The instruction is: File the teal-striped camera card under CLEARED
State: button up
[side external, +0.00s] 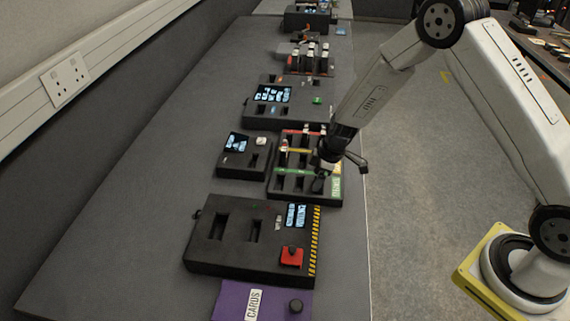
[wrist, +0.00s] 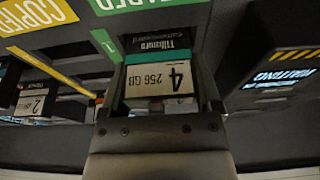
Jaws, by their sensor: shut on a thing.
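My gripper (side external: 326,170) is low over the near end of a dark slotted rack (side external: 290,194) in the side view. In the wrist view my gripper (wrist: 162,98) is shut on the teal-striped camera card (wrist: 160,80), which has a white label reading "4" and "256 GB", upside down in the picture. The card is at the green CLEARED strip (wrist: 108,45). The green strip also shows in the side view (side external: 292,173). Whether the card's lower end is inside a slot is hidden. In the side view my gripper hides the card.
Another card, marked "2" (wrist: 32,103), stands by the yellow COPIED strip (wrist: 50,72). A black box with a red button (side external: 291,257) and hazard stripes is close to the rack. A small screen unit (side external: 232,160) stands left. A purple CARDS mat (side external: 233,300) lies nearest.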

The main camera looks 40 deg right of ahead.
dwell(0.3)
jog(key=o, duration=1.2)
jog(key=shift+r, duration=0.1)
jog(key=shift+r, duration=3.6)
jog(key=shift+s+r, duration=0.4)
jog(key=s+r+m+h, duration=0.1)
jog(key=s+r+m, duration=0.3)
jog(key=s, duration=0.5)
jog(key=s+r+m+h, duration=0.1)
jog(key=s+r+m, duration=0.3)
jog(key=s, duration=0.5)
jog(key=shift+s+d+m, duration=0.35)
jog(key=shift+s+m, duration=0.05)
jog(key=shift+m, duration=0.1)
